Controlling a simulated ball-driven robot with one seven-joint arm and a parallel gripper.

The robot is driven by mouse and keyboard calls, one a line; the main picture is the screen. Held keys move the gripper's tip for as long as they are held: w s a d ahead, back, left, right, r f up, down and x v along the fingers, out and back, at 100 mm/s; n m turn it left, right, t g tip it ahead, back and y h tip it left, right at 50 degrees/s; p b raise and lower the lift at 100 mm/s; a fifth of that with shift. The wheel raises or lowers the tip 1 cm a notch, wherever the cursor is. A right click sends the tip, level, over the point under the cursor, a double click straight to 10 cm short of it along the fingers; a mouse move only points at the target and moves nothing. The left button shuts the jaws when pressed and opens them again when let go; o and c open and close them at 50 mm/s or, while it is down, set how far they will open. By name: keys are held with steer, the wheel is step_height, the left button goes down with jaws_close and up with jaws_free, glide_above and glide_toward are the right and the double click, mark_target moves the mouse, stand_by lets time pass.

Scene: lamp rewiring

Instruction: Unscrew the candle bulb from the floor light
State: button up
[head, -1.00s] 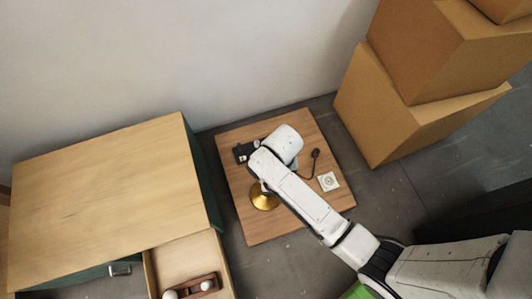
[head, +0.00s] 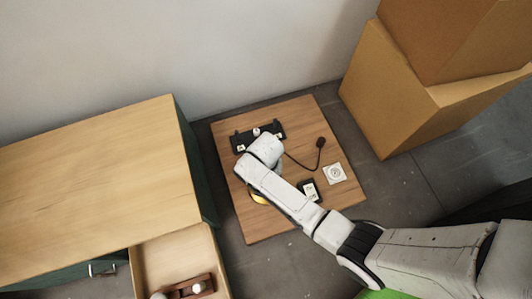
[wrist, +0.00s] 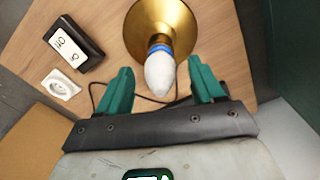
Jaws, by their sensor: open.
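The floor light is a brass cone-shaped lamp (wrist: 160,25) on the wooden board. In the head view only a sliver of its brass (head: 257,199) shows beside my arm. The white candle bulb (wrist: 159,76) sticks out of it at a blue band, toward the wrist camera. My gripper (wrist: 159,67) is open, with one green finger on each side of the bulb. Gaps show between the bulb and both fingers. In the head view my arm hides the bulb and fingers.
On the board (head: 225,140) are a black rack (head: 270,130), a black plug (head: 320,143) on a cable, a white socket (head: 334,174) and a black box (head: 309,190). A cabinet (head: 90,180) with an open drawer (head: 165,255) stands left. Cardboard boxes (head: 395,100) stand right.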

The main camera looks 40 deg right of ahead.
steer(key=shift+f+b, duration=0.45)
steer(key=shift+f, duration=0.8)
steer(key=c, duration=1.1)
steer(key=shift+r+n+p, duration=0.15)
steer(key=shift+n+p, duration=0.4)
steer(key=shift+n, duration=0.65)
steer(key=n+p, duration=0.1)
steer(key=n, duration=0.3)
steer(key=shift+n, duration=0.9)
